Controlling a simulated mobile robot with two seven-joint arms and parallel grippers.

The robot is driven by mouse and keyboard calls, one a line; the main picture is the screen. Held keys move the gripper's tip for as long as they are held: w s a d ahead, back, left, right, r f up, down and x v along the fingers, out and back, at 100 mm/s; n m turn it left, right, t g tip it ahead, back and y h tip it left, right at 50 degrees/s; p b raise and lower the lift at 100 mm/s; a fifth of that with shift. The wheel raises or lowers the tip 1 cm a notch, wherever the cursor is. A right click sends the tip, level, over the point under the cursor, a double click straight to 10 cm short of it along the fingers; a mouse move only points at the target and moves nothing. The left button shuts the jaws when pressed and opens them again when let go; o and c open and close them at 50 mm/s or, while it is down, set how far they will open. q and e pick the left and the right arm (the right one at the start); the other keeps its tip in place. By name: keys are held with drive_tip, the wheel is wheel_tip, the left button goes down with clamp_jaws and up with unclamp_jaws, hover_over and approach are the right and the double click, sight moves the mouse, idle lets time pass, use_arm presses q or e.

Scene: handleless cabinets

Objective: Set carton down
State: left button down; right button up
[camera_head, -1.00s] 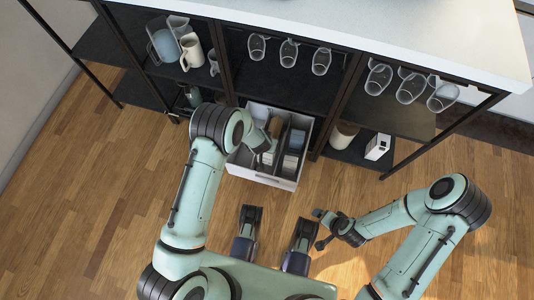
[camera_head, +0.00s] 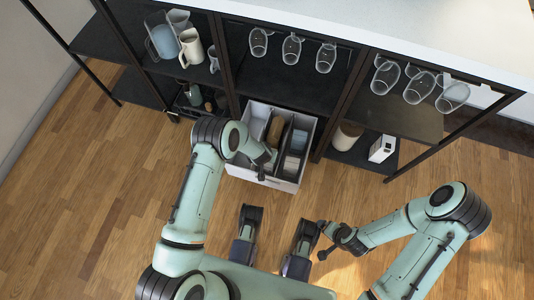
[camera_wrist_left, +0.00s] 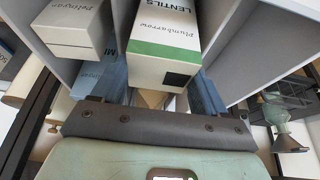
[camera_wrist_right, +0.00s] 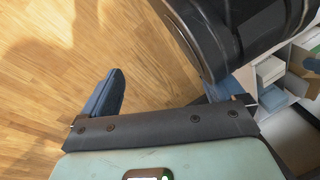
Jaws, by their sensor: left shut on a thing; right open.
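My left gripper (camera_head: 266,164) is over the open drawer (camera_head: 262,178) in the head view. In the left wrist view the left gripper (camera_wrist_left: 160,85) is shut on a white and green carton (camera_wrist_left: 165,45) marked "Plumbarrow LENTILS". The carton lies between its fingers, inside the drawer's walls. Its far end is cut off, and I cannot tell whether it touches the drawer floor. My right gripper (camera_head: 328,241) is open and empty over the wooden floor; it also shows in the right wrist view (camera_wrist_right: 165,90).
Another carton (camera_wrist_left: 76,30) stands in the drawer, left of the held one in the left wrist view. Dark dividers (camera_head: 283,134) split the drawer. A white carton (camera_head: 382,148) and a jar (camera_head: 346,136) stand on the lower right shelf. Mugs and hanging glasses are above.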

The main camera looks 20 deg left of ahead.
use_arm(q)
drive_tip(key=shift+f, duration=0.1)
unclamp_jaws()
